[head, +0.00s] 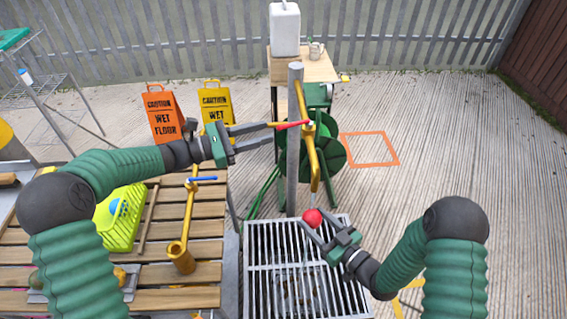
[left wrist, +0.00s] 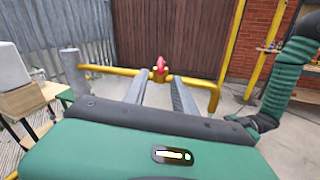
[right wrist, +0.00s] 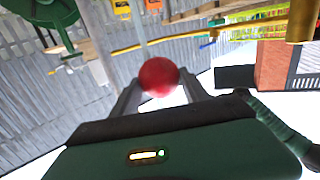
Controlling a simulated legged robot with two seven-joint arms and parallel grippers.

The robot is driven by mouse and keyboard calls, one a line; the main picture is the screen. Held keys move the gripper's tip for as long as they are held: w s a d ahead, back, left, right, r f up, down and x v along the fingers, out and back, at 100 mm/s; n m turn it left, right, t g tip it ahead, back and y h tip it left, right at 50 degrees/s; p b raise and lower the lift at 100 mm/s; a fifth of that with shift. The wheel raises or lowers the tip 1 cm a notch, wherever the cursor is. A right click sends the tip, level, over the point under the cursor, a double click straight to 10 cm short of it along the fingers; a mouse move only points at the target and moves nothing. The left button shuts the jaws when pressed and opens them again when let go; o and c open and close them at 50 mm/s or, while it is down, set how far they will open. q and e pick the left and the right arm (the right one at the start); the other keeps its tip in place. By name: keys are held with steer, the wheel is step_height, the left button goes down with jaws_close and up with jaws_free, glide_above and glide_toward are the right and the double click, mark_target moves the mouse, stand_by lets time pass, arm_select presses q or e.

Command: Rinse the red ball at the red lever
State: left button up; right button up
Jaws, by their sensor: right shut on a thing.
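The red ball (head: 312,218) is held between the fingertips of my right gripper (head: 307,228), over the metal grate and just below the spout end in the head view. It also shows between the fingers in the right wrist view (right wrist: 158,77). The red lever (head: 291,125) sits on the yellow tap pipe (head: 312,160) on the grey post. My left gripper (head: 272,133) is open, with its fingertips close to the lever. In the left wrist view the lever (left wrist: 160,66) shows between and beyond the spread fingers.
The grate (head: 262,235) lies under the tap. A slatted bench (head: 205,250) at left carries a second yellow tap with a blue lever (head: 202,179) and a lime basket (head: 120,218). A green hose reel (head: 328,145) stands behind the post. The floor at right is clear.

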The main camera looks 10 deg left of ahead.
mark_target(294, 124)
stand_by(0.3)
arm_select(q)
steer(key=shift+c, duration=1.1)
steer(key=shift+s+n, duration=0.35)
steer(key=shift+n, duration=0.35)
steer(key=shift+c, duration=1.2)
steer(key=s+n+t, duration=0.1)
steer(key=s+n, duration=0.1)
steer(key=n, duration=0.3)
steer(key=s+n+t+y, duration=0.1)
steer(key=s+n, duration=0.2)
steer(key=n, duration=0.3)
steer(key=s+d+f+n+t, duration=0.1)
steer(key=s+n, duration=0.2)
steer(key=n, duration=0.3)
steer(key=shift+f+t+y, duration=0.1)
steer(key=shift+t+y, duration=0.2)
jaws_close()
steer(key=w+d+n, duration=0.2)
steer(key=w+d, duration=0.3)
steer(key=w, duration=0.4)
steer(key=shift+w+d+r, duration=0.15)
steer(key=shift+d+r, duration=0.15)
steer(key=shift+r, duration=0.1)
